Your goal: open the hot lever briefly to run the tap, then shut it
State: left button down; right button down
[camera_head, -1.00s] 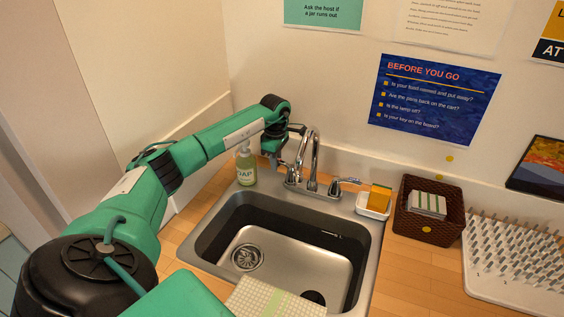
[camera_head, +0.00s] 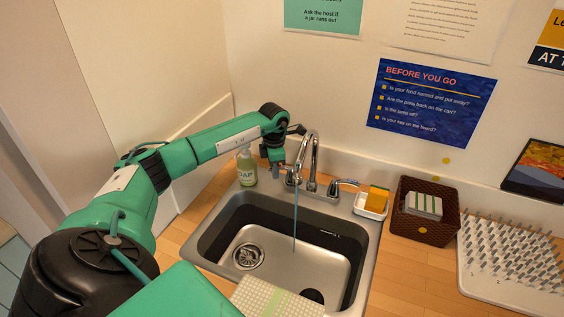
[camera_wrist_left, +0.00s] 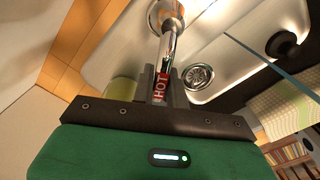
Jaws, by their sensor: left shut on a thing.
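The chrome tap (camera_head: 309,160) stands behind the sink (camera_head: 290,250). A thin blue stream of water (camera_head: 295,222) falls from its spout into the basin. My left gripper (camera_head: 279,165) is at the lever on the tap's left side, beside the soap bottle. In the left wrist view my left gripper (camera_wrist_left: 162,92) is shut on the hot lever (camera_wrist_left: 161,88), whose red HOT label shows between the fingers. The other lever (camera_head: 346,182), on the tap's right, is free. My right gripper is not in view.
A soap bottle (camera_head: 246,167) stands close to my left gripper. A white dish with a sponge (camera_head: 376,199), a dark woven basket (camera_head: 424,228) and a spiked drying rack (camera_head: 512,262) are to the right. A checked cloth (camera_head: 275,298) lies at the sink's front edge.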

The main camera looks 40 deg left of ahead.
pick_arm(q)
jog(key=shift+d, duration=0.1)
jog(key=shift+s+d+r+n+p, duration=0.15)
jog(key=shift+d+n+p, duration=0.1)
jog(key=shift+n, duration=0.25)
jog(key=shift+s+d+f+n+p, duration=0.15)
jog(key=shift+n+p, duration=0.1)
jog(key=shift+n, duration=0.25)
jog(key=shift+s+d+n, duration=0.1)
jog(key=shift+d+n, duration=0.25)
jog(key=shift+n, duration=0.55)
dwell(1.0)
dwell(0.8)
